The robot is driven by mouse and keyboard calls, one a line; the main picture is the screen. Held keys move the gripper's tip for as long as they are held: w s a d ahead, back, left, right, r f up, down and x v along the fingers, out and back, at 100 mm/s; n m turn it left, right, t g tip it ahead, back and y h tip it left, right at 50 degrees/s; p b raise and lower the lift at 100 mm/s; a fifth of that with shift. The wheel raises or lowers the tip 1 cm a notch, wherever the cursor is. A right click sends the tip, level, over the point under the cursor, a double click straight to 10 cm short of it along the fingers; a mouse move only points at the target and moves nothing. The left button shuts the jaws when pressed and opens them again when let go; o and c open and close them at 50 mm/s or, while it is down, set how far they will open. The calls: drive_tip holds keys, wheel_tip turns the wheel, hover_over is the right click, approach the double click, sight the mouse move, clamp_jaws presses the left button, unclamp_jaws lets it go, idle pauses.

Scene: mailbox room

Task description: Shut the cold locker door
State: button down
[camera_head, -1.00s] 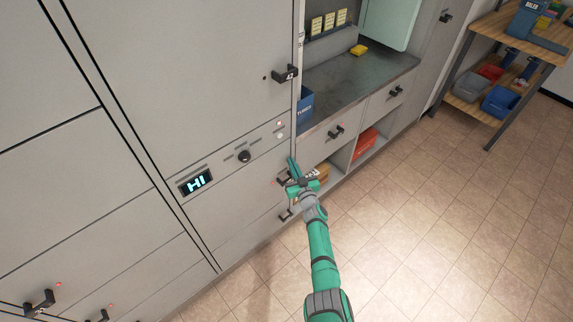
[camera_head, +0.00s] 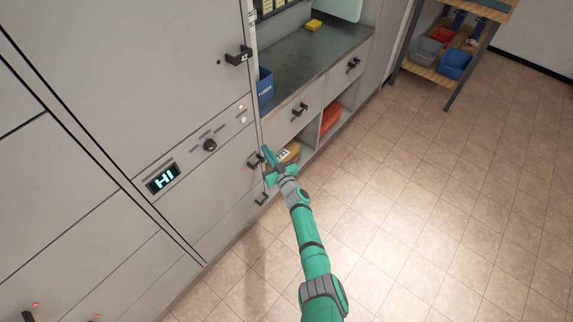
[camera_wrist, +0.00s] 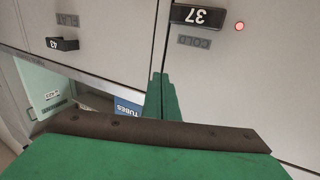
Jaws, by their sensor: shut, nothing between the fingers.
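The cold locker door (camera_head: 222,188) is the grey panel below the control strip with the "HI" display. In the wrist view, which is upside down, the door (camera_wrist: 262,70) carries a dark handle (camera_wrist: 198,16) numbered 37, a "COLD" label and a lit red light. Its front looks flush with the neighbouring fronts, with a dark seam at its edge and no clear gap. The handle also shows in the head view (camera_head: 255,161). My gripper (camera_head: 267,154) is shut and empty, just right of this handle. Its fingertips (camera_wrist: 160,82) lie over the seam; contact cannot be told.
A drawer (camera_head: 297,110) marked 43 and "FLAT" in the wrist view is right of the locker, under a grey counter (camera_head: 310,65). A low open shelf holds an orange box (camera_head: 331,118). The tiled floor (camera_head: 440,200) is clear.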

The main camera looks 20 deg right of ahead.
drive_tip(key=s+d, duration=0.5)
drive_tip(key=s, duration=0.3)
drive_tip(key=shift+s, duration=0.4)
drive_tip(key=shift+f, duration=0.1)
